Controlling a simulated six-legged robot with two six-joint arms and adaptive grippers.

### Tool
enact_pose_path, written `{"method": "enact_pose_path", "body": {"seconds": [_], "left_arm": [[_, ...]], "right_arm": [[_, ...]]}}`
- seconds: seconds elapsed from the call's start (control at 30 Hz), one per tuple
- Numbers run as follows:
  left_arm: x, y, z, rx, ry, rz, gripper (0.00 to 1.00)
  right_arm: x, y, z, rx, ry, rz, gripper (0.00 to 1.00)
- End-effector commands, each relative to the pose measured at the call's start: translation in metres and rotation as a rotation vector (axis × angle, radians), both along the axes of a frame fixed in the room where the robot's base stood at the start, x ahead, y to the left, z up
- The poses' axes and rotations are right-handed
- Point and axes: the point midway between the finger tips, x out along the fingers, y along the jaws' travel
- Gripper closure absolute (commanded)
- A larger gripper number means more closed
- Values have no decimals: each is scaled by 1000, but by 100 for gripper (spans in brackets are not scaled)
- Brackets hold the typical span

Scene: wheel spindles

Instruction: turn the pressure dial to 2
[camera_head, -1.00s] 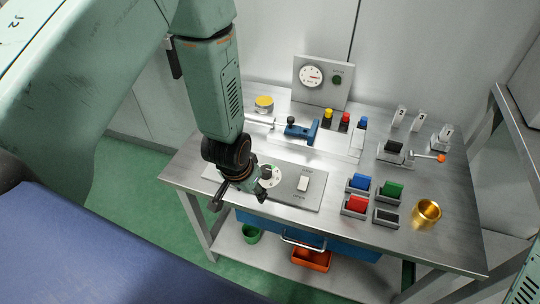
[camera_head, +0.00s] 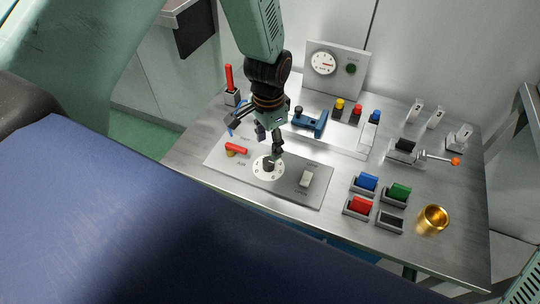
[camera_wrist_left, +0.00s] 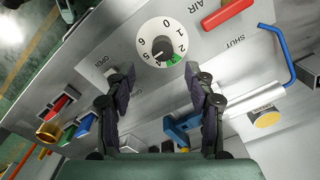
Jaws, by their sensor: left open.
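The pressure dial (camera_head: 268,168) is a white disc with a dark knob on the grey panel at the front of the bench. In the left wrist view the dial (camera_wrist_left: 150,30) shows black numbers and a green patch beside the knob, near the 2. The knob's exact setting is hard to read. My left gripper (camera_head: 256,142) is just behind the dial in the head view, its fingers spread. In the left wrist view the open gripper (camera_wrist_left: 161,78) has empty jaws, with the dial ahead between and beyond the fingertips. My right gripper is not in view.
A red handle (camera_head: 237,148) and a white switch (camera_head: 306,179) flank the dial. Behind are a blue lever (camera_head: 311,123) and a round gauge (camera_head: 323,63). A brass cup (camera_head: 433,219) and coloured blocks in holders stand right.

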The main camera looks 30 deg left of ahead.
Motion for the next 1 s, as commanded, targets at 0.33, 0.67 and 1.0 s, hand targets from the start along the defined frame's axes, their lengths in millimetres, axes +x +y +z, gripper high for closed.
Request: {"method": "enact_pose_path", "body": {"seconds": [0.33, 0.67, 1.0], "left_arm": [[0, 0, -55, 0, 0, 1, 46], [3, 0, -70, 0, -2, 1, 46], [4, 0, -69, 0, -2, 2, 62]], "right_arm": [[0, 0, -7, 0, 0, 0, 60], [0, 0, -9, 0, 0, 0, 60], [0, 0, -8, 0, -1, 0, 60]]}}
